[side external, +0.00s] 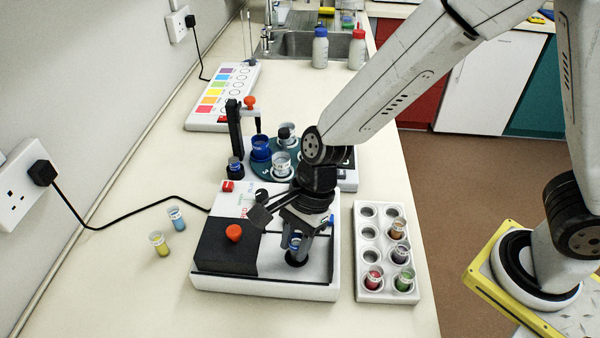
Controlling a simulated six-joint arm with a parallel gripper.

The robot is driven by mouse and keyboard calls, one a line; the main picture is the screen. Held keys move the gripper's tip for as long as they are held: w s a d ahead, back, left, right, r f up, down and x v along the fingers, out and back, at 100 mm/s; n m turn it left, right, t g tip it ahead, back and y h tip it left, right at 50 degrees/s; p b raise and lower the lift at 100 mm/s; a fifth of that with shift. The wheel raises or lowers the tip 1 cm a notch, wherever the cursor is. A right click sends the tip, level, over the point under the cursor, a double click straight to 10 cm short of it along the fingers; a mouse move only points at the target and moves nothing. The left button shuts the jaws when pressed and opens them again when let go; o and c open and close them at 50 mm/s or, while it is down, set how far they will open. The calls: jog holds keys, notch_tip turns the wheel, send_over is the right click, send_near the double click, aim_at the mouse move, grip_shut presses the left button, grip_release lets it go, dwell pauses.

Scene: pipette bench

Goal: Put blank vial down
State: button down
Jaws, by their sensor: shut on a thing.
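My gripper (297,228) is over the white-and-black instrument (265,290) at the front of the bench, pointing down. It is shut on a small vial with a blue band, the blank vial (295,243), which is mostly hidden by the jaws. The vial is upright, or nearly so, right at the round dark well (296,259) in the instrument's top. I cannot tell whether its lower end is inside the well or just above it. The instrument's black lid (225,255) with an orange knob lies left of the well.
A white rack (362,291) with several coloured vials stands close on the right. A yellow vial (159,244) and a blue vial (177,219) stand left, near a black cable (130,215). A stirrer station with cups (261,148) is behind. The bench front left is clear.

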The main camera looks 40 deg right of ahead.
jog(key=shift+f, duration=0.9)
jog(key=shift+f, duration=0.15)
jog(key=shift+d+f, duration=0.1)
jog(key=shift+f, duration=0.2)
jog(key=shift+s+f, duration=0.15)
jog(key=shift+f, duration=0.05)
jog(key=shift+c, duration=2)
grip_release()
jog(key=shift+r, duration=0.85)
jog(key=v, duration=1.1)
jog(key=shift+w+r, duration=0.2)
jog(key=shift+r, duration=0.05)
